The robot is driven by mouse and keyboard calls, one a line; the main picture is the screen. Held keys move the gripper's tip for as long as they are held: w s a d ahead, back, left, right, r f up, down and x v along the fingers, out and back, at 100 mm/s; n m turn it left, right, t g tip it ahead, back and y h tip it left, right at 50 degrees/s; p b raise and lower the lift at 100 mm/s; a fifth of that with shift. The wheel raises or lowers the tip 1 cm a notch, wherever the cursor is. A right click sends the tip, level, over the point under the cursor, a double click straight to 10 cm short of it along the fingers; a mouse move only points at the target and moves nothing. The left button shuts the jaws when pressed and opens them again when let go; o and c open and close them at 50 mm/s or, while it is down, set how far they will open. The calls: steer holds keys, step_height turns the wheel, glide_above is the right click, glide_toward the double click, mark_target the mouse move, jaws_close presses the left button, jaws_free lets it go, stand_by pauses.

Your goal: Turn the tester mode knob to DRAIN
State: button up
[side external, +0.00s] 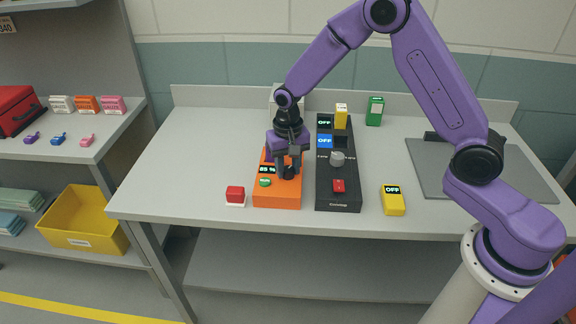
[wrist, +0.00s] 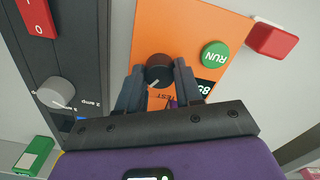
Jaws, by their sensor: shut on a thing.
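The tester is an orange box (side external: 278,198) on the table, with a green RUN button (wrist: 215,55) and a small black display beside it. Its dark mode knob (wrist: 159,68) stands on the orange face. My gripper (wrist: 160,82) is over the tester, with its two fingers shut on the knob, one on each side. In the side view my gripper (side external: 288,168) covers most of the knob. A light pointer mark shows on the knob near the TEST label in the wrist view. A DRAIN label cannot be made out.
Right beside the tester lies a black panel (side external: 324,199) with a grey knob (side external: 337,158) and a red switch (side external: 339,186). A red-and-white block (side external: 235,195) stands left of the tester. A yellow device (side external: 393,200) sits farther right. The table's left part is clear.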

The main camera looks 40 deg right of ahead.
mark_target(288, 169)
steer(key=shift+m, duration=0.5)
steer(key=o, duration=1)
steer(key=shift+o, duration=0.2)
steer(key=shift+r, duration=0.1)
step_height(288, 169, up, 17)
steer(key=shift+r, duration=0.15)
